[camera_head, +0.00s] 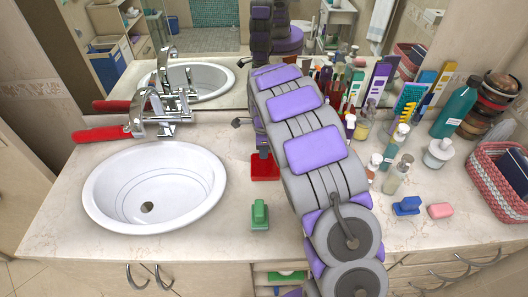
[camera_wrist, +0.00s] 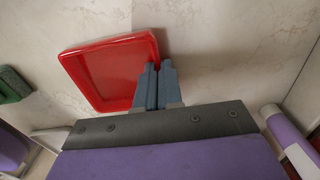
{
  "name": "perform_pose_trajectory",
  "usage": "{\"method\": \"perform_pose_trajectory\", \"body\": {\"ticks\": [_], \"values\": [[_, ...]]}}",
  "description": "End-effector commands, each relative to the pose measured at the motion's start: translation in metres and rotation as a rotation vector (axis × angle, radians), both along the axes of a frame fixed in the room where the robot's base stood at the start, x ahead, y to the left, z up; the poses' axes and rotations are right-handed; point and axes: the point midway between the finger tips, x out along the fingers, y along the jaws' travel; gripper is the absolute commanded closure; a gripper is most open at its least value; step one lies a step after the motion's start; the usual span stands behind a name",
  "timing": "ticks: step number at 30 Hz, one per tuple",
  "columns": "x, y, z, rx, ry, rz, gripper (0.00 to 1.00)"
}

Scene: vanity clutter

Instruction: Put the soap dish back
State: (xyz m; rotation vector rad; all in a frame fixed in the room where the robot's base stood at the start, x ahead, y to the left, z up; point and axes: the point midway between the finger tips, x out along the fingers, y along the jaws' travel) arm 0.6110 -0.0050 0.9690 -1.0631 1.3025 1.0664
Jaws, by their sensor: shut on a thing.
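The soap dish is a shallow red square tray with a raised rim. In the wrist view the red dish (camera_wrist: 110,72) lies just beyond my gripper (camera_wrist: 152,70), whose two blue-grey fingers are close together on its near right rim. My gripper is shut on that rim. In the head view the red dish (camera_head: 265,168) shows right of the sink, partly hidden by my arm. It looks empty in the wrist view. I cannot tell whether it rests on the counter or is slightly above it.
The white sink (camera_head: 155,187) is left of the dish. A green block (camera_head: 260,213) lies near the counter's front edge. Blue (camera_head: 407,207) and pink (camera_head: 440,211) pieces, several bottles and a woven basket (camera_head: 490,185) stand right. The marble counter (camera_head: 235,180) is bare beside the sink.

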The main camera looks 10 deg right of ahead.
Motion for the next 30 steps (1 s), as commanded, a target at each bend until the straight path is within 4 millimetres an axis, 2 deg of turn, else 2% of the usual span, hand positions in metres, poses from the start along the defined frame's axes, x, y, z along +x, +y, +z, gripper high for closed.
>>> {"method": "perform_pose_trajectory", "body": {"ticks": [9, 10, 17, 26, 30], "values": [[-0.0001, -0.004, -0.0014, 0.004, 0.0, 0.0, 1.0], [-0.0001, -0.004, -0.0014, 0.004, 0.0, 0.0, 0.91], [0.0, -0.0016, -0.0015, 0.002, 0.001, 0.0, 0.69], [0.0001, -0.0016, -0.0005, 0.002, 0.0, 0.0, 0.69], [0.0004, -0.002, 0.0082, 0.002, -0.001, 0.0, 0.69]]}}
